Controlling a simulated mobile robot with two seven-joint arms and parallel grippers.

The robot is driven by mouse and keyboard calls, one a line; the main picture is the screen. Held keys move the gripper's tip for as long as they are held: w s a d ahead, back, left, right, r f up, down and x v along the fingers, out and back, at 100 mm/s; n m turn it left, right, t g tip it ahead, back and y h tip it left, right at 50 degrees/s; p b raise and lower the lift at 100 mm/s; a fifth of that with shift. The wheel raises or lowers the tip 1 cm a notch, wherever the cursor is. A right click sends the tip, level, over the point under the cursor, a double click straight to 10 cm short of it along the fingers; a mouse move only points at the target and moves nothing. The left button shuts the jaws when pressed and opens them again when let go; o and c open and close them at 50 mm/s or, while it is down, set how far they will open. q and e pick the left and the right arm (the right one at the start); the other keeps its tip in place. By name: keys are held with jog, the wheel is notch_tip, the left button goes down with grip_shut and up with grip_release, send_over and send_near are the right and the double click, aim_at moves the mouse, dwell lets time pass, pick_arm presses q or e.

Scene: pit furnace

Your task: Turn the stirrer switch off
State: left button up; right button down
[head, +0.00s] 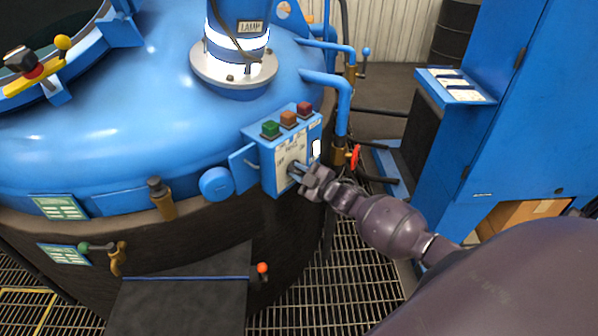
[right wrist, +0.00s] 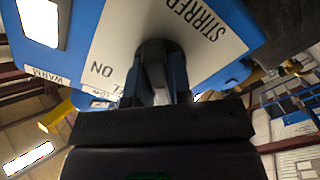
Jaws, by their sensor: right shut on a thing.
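The blue control box (head: 268,165) is fixed to the side of the furnace, with a pale label plate on its front. In the right wrist view the plate (right wrist: 205,25) reads STIRRER, with ON beside the switch. My right gripper (head: 298,173) is at the box front, shut on the stirrer switch (right wrist: 154,58). In the head view the gripper hides the switch. The switch's exact angle is hard to tell because the gripper covers part of it. My left gripper is not in view.
Green (head: 270,129), orange (head: 288,118) and red (head: 304,108) buttons sit on top of the box. A red valve handle (head: 354,158) and blue pipes are close on its right. A blue cabinet (head: 520,110) stands further right. Grating floor lies below.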

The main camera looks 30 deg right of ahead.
jog(key=c, duration=1)
grip_release()
jog(key=shift+c, duration=0.2)
jog(key=v, duration=1.1)
jog(key=shift+w+f, duration=0.1)
jog(key=shift+f, duration=0.05)
jog(key=s+a+f+m+g+h, duration=0.1)
jog(key=s+a+f+m+g, duration=0.1)
jog(key=s, duration=0.4)
jog(key=s+a+f+m+g+h, duration=0.2)
jog(key=s+a+f+m, duration=0.2)
jog(key=s+a+m, duration=0.1)
jog(key=s+a+f+m+g+h, duration=0.1)
jog(key=s+a+f+m, duration=0.3)
jog(key=s, duration=0.5)
jog(key=shift+a+g+h, duration=0.3)
jog(key=shift+a+g, duration=0.2)
jog(key=shift+a, duration=0.35)
